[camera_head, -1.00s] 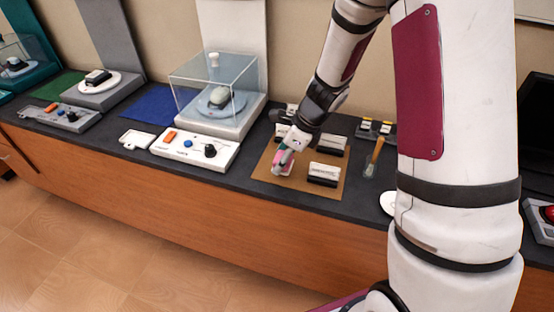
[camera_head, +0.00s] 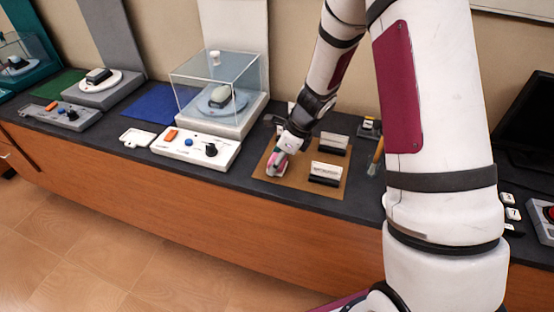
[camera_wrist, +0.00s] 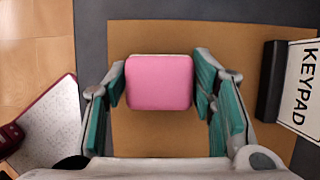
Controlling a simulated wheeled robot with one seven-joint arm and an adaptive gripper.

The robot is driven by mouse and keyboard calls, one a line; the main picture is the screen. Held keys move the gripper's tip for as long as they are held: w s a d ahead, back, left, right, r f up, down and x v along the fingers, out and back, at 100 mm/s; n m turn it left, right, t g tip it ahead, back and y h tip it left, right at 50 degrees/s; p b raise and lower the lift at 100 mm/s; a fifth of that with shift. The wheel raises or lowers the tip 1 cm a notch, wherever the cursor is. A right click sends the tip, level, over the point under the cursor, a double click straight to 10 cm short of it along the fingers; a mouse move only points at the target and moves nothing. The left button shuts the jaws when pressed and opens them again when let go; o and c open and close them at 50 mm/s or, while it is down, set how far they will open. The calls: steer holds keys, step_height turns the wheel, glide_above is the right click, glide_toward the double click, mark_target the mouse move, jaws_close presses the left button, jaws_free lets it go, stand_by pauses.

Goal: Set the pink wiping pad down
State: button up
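The pink wiping pad (camera_wrist: 159,83) sits between the two teal-lined fingers of my gripper (camera_wrist: 160,85) in the wrist view. In the head view my gripper (camera_head: 279,163) is low over the left part of the brown mat (camera_head: 310,188), with the pink pad (camera_head: 273,168) partly hidden by the fingers. I cannot tell whether the pad's underside touches the mat.
A sign reading KEYPAD (camera_wrist: 301,86) in a black holder stands right of my gripper. Another sign holder (camera_head: 333,145) stands behind on the mat. A white control panel (camera_head: 195,148) and a glass case (camera_head: 219,90) are to the left. The mat's front left is bare.

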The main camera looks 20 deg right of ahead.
steer(key=o, duration=0.4)
steer(key=s+r+n+p, duration=0.1)
steer(key=s+r+n, duration=0.25)
steer(key=r, duration=0.65)
steer(key=s+r+n+p, duration=0.1)
steer(key=s+r+n, duration=0.3)
steer(key=r, duration=0.6)
steer(key=s+r+n+h, duration=0.1)
steer(key=s+r+n, duration=0.2)
steer(key=s+n, duration=0.3)
steer(key=s+d+r+n+h, duration=0.1)
steer(key=s+r+n, duration=0.2)
steer(key=s, duration=0.7)
steer(key=s+r+n+t+h, duration=0.1)
steer(key=s+r+n, duration=0.1)
steer(key=s+n, duration=0.6)
steer(key=shift+s+d+r+n+h, duration=0.25)
steer(key=shift+r+n+h, duration=0.1)
steer(key=shift+r+h, duration=0.05)
